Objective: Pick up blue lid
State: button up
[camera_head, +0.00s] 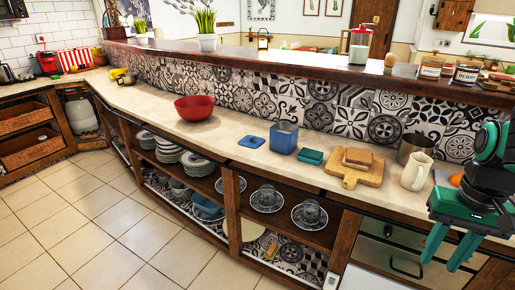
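The blue lid (251,142) is a small flat blue piece lying on the pale countertop, left of the blue container (284,137). The blue container stands upright and looks see-through at the top. My gripper (450,250) is at the far right, in front of the counter's edge, with its two teal fingers pointing down and spread apart. Nothing shows between the fingers. It is well to the right of the lid and apart from it.
A red bowl (194,108) stands left of the lid. A teal box (311,157), a wooden board (354,172) with bread-like slices, a metal pot (414,146) and a white jug (416,171) stand to the right. Shelves below hold plates (196,164) and cups. The tiled floor is clear.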

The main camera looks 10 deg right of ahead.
aim_at(253, 142)
jog(key=k, duration=1.1)
jog(key=u, duration=0.55)
jog(key=i, duration=2)
jog(key=z, duration=0.55)
jog(key=i, duration=0.7)
jog(key=z, duration=0.05)
